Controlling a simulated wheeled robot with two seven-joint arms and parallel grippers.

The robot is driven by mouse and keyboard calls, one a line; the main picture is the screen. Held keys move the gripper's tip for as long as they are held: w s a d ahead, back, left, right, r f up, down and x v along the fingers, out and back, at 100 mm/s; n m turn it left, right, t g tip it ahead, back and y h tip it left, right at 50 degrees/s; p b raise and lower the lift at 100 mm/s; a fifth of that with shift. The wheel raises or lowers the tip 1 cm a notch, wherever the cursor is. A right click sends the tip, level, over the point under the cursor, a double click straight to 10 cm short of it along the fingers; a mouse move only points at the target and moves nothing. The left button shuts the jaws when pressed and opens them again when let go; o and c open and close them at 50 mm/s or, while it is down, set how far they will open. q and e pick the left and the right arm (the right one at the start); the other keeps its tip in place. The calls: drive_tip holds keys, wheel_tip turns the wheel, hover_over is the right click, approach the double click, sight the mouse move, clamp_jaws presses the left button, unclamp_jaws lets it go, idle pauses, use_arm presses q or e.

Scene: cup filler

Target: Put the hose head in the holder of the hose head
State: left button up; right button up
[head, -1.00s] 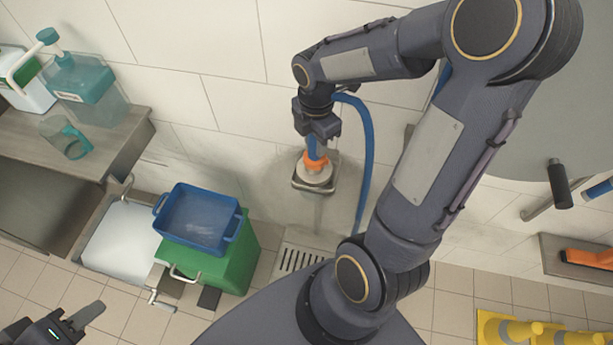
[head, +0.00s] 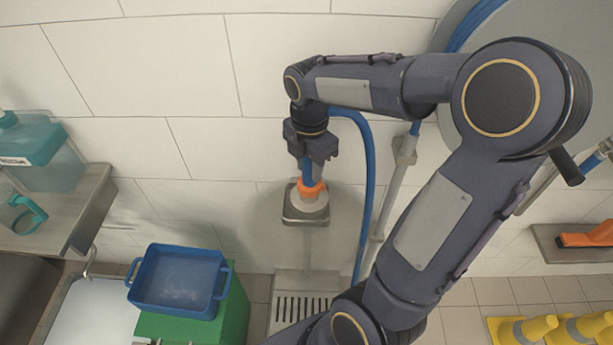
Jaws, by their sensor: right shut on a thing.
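The hose head (head: 310,187) has an orange collar and a pale end, with a blue hose (head: 368,190) looping down from it. My right gripper (head: 313,160) is shut on the hose head from above and holds it upright. The hose head's lower end is at the holder (head: 305,219), a small grey metal bracket on the white wall. Whether it is seated in the holder or just above it, I cannot tell. My left gripper is out of view.
A blue tub (head: 178,281) sits on a green crate (head: 215,320) at the lower left. A metal shelf (head: 75,215) with teal containers is at the left. A large grey hose reel (head: 560,80) is at the upper right. Yellow cones (head: 525,329) stand at the lower right.

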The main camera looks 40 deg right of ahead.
drive_tip(key=w+f, duration=0.1)
drive_tip(key=w+d+f, duration=0.1)
drive_tip(key=f, duration=0.1)
drive_tip(key=w+d+f, duration=0.1)
drive_tip(key=f, duration=0.1)
drive_tip(key=shift+w+f, duration=0.15)
drive_tip(key=shift+w, duration=0.25)
drive_tip(key=shift+w+d+f, duration=0.15)
drive_tip(key=shift+f, duration=1.6)
drive_tip(key=shift+f, duration=0.15)
drive_tip(key=o, duration=1)
wheel_tip(320, 180, up, 11)
drive_tip(key=s+a+m+t+y, duration=0.1)
drive_tip(key=s+a+m+t, duration=0.1)
drive_tip(key=s+a+m, duration=0.2)
drive_tip(key=s+a+r+m+t+y, duration=0.1)
drive_tip(key=s+a+m, duration=0.4)
drive_tip(key=m, duration=0.5)
drive_tip(key=s+a+m+t+y, duration=0.1)
drive_tip(key=s+a+m+t, duration=0.1)
drive_tip(key=s+a+m, duration=0.2)
drive_tip(key=shift+s+a+r+m+t+y+p, duration=0.1)
drive_tip(key=shift+s+a+m+t+y+p, duration=0.1)
drive_tip(key=shift+s+m, duration=0.7)
drive_tip(key=shift+s+a+r+m+t+y+p, duration=0.15)
drive_tip(key=shift+s+m, duration=0.35)
drive_tip(key=shift+s, duration=0.7)
